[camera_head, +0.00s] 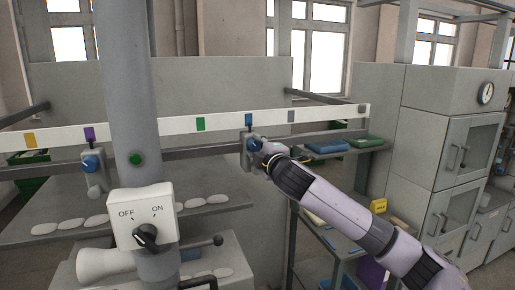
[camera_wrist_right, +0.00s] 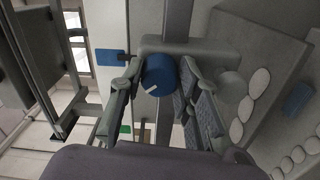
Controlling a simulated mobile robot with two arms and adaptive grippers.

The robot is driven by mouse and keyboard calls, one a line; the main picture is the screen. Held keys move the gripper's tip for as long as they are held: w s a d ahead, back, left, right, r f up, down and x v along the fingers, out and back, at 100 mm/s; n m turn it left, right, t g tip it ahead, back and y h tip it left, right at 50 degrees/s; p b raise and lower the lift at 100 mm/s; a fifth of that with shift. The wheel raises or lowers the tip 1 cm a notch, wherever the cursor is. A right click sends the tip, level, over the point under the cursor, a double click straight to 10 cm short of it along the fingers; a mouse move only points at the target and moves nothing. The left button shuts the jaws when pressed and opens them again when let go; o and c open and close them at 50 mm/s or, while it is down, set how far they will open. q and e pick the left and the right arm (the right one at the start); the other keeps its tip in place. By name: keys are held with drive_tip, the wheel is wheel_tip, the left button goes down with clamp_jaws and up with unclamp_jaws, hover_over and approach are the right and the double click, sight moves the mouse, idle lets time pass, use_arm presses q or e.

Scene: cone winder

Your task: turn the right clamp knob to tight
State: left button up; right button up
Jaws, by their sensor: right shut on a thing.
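The right clamp (camera_head: 247,160) is a grey block on the metal rail, below the blue mark on the white strip. Its blue knob (camera_head: 254,144) is partly hidden by my right gripper (camera_head: 266,152). In the right wrist view the blue knob (camera_wrist_right: 159,72) sits between the two fingers of my right gripper (camera_wrist_right: 161,80), which is shut on it. A white line on the knob's face slants toward the lower left. The grey clamp body (camera_wrist_right: 190,48) is just behind the knob. My left gripper is not in view.
A left clamp (camera_head: 95,182) with a blue knob hangs on the same rail. A grey post with a white OFF/ON switch box (camera_head: 155,207) stands in front at left. Cabinets (camera_head: 440,135) stand at right.

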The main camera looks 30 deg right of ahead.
drive_tip(key=shift+f, duration=0.1)
drive_tip(key=o, duration=1.2)
drive_tip(key=v, duration=1.2)
